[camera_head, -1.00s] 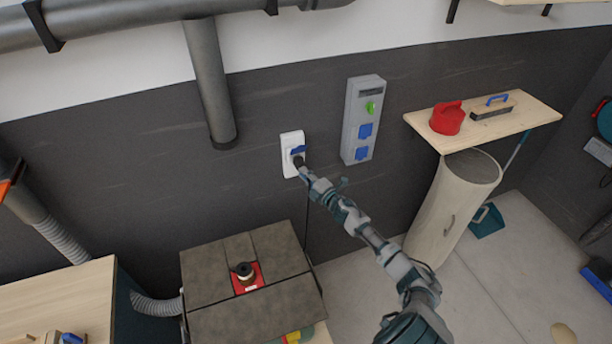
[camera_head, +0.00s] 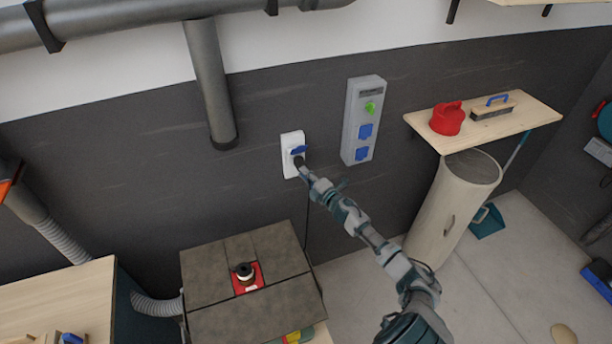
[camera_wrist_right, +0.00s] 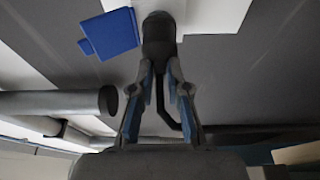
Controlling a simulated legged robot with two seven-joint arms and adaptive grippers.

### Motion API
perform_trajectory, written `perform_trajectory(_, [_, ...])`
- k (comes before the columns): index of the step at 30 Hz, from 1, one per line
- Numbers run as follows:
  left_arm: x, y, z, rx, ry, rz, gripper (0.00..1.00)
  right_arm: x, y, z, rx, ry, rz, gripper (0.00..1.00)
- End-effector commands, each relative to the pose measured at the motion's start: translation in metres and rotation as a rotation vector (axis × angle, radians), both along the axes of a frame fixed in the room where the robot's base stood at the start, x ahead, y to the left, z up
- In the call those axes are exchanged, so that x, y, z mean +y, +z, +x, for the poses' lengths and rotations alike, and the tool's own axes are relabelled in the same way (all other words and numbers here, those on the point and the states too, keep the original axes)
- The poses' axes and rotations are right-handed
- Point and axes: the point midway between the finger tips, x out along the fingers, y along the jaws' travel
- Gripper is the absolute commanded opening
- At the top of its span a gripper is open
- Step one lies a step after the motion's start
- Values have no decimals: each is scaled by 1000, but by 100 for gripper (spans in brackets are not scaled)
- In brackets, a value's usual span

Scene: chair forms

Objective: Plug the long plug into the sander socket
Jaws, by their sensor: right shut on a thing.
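A white wall socket (camera_head: 288,145) with a raised blue lid (camera_head: 298,150) is on the dark wall in the head view. The socket (camera_wrist_right: 195,14) and its blue lid (camera_wrist_right: 110,34) also show at the top of the right wrist view. My right gripper (camera_head: 303,170) is at the socket's lower right. In the wrist view its fingers (camera_wrist_right: 159,75) are shut on a black plug (camera_wrist_right: 158,38) with a cable hanging below. The plug's front end is at the socket face; how deep it sits is hidden. My left gripper is not in view.
A grey box with blue sockets (camera_head: 362,120) is on the wall to the right. A wooden shelf (camera_head: 540,112) holds a red can (camera_head: 447,119) and a brush. A machine (camera_head: 215,310) with a red switch stands below left. A grey pipe (camera_head: 208,80) hangs above left.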

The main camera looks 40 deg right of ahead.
Motion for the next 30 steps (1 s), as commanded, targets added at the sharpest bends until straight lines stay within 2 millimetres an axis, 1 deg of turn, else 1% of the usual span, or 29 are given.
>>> perform_trajectory(30, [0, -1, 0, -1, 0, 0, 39, -2, 0, 6, 0, 0, 0, 0])
